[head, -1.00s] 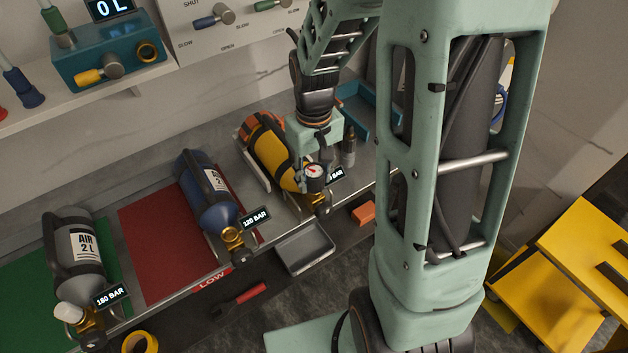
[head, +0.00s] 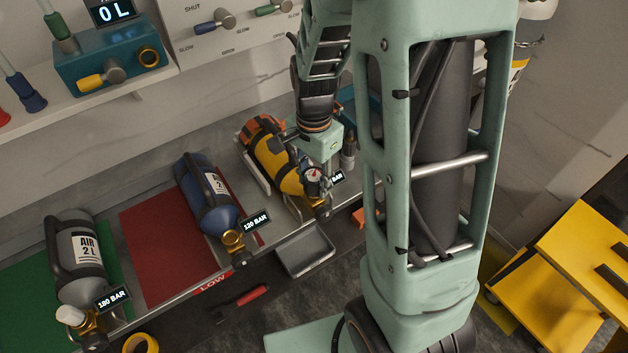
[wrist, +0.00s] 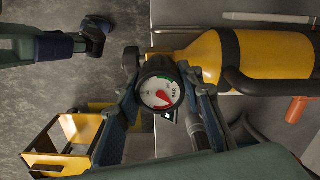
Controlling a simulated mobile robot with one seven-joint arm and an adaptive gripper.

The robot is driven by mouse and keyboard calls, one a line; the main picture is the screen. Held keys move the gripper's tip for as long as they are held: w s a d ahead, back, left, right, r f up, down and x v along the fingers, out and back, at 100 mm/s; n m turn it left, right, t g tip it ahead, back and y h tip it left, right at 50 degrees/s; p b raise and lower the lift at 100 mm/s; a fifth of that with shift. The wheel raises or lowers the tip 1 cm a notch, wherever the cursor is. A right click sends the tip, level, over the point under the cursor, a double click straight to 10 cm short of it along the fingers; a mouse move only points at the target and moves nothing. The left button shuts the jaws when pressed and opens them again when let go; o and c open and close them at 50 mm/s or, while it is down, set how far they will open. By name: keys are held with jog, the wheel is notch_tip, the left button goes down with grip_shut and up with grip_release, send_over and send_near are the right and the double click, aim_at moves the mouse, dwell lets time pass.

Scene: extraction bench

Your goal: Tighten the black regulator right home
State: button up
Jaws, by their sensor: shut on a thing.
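The yellow cylinder (head: 277,165) lies in its cradle at the right of the bench, with its valve end toward the front edge. The black regulator, with a round white-faced gauge (head: 313,174), is at that valve end. My gripper (head: 318,168) is over it from above. The yellow cylinder (wrist: 270,55) shows to the right. The joint between regulator and valve is hidden, so its seating cannot be told.
A blue cylinder (head: 207,195) and a grey air cylinder (head: 78,258) lie to the left. A yellow cart (head: 575,260) stands on the floor at right.

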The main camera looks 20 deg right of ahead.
jog(key=m+p, duration=0.1)
jog(key=m, duration=0.3)
jog(key=shift+r+p, duration=0.2)
jog(key=shift+p, duration=0.2)
jog(key=shift+o, duration=0.3)
jog(key=m+p, duration=0.2)
jog(key=m, duration=0.2)
jog(key=shift+p, duration=0.3)
jog(key=o, duration=1.3)
jog(key=shift+f+m, duration=0.2)
jog(key=shift+m, duration=0.1)
jog(key=shift+b, duration=0.35)
